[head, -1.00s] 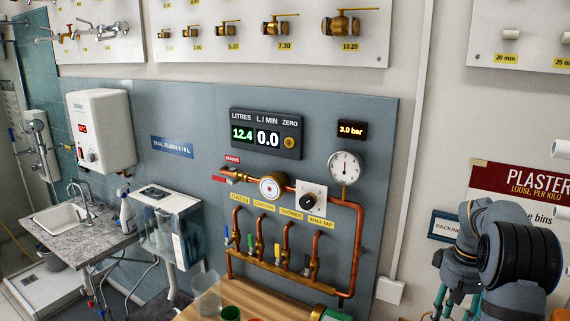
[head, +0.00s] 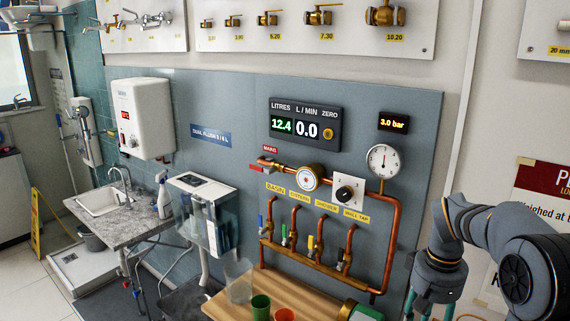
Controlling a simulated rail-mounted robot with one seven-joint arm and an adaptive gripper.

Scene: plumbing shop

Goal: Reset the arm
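My arm is at the lower right of the head view, in front of the wall. My gripper (head: 430,308) hangs down from its dark wrist, with teal finger parts spread to either side. The fingertips run past the bottom edge, so I cannot see whether they are open, shut or holding anything. The gripper is to the right of the copper pipe rig (head: 330,238) and the wooden bench (head: 247,295).
A grey counter with a sink (head: 103,201) is at left. A yellow floor sign (head: 50,225) stands on open floor at far left.

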